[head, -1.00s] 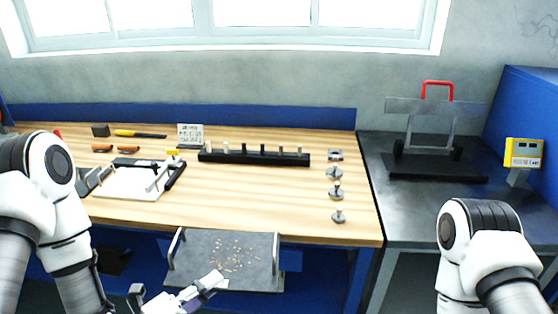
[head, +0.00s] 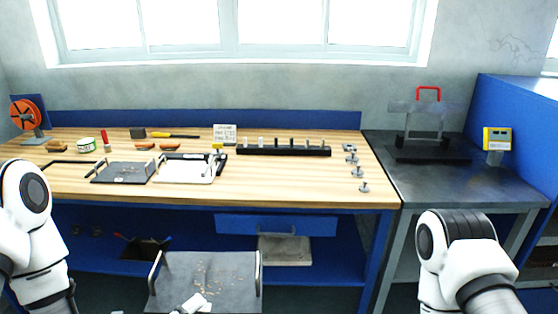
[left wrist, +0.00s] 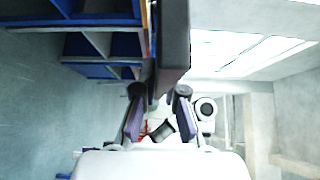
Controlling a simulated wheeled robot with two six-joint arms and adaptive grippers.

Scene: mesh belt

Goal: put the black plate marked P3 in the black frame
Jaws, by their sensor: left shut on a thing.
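A dark grey-black plate (head: 232,274) with two upright side handles and small pale bits scattered on it is at the bottom of the head view, in front of the bench. My left gripper (head: 196,301) is at its near edge, shut on it. No P3 mark can be read. In the left wrist view the fingers (left wrist: 158,112) are at a dark slab, the plate (left wrist: 174,45). On the bench lie another dark plate (head: 118,173) and a white plate (head: 183,173) with black edging beside it. A thin black outline (head: 66,162), perhaps the black frame, lies farther left. My right gripper is out of view.
The wooden bench (head: 290,186) is clear along its front middle. A black block with several pegs (head: 284,150), several small metal pieces (head: 357,172) and an orange reel (head: 28,114) stand on it. A grey bench (head: 440,180) is at the right, with a red-handled stand (head: 428,122).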

